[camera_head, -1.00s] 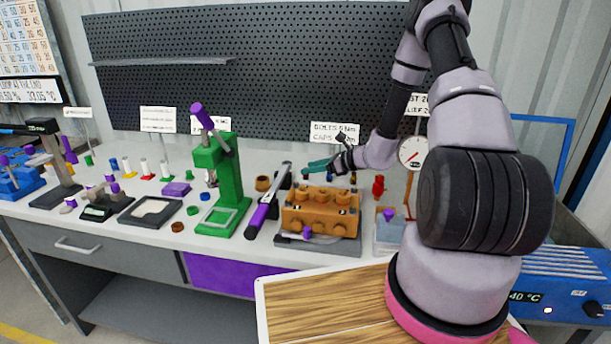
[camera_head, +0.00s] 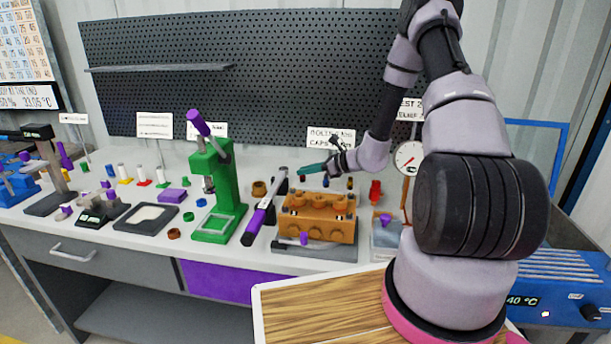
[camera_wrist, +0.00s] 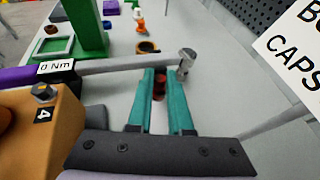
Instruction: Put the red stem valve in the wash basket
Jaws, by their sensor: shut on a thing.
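My gripper (camera_head: 312,168) has teal fingers and is above the bench, just behind and above the orange pump block (camera_head: 318,228). In the wrist view the fingers (camera_wrist: 160,88) are shut on a small dark red piece, the red stem valve (camera_wrist: 159,84), near their tips. The valve also shows as a small dark red spot under the fingertips in the head view (camera_head: 301,178). I cannot make out the wash basket. A blue unit with a 40 °C display (camera_head: 555,290) is at the right, partly hidden by my arm.
A torque wrench (camera_head: 262,212) lies left of the pump block, and its shaft crosses ahead of my fingers in the wrist view. A green press (camera_head: 215,190) stands further left. A red fitting (camera_head: 375,190) and a gauge (camera_head: 407,157) stand to the right.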

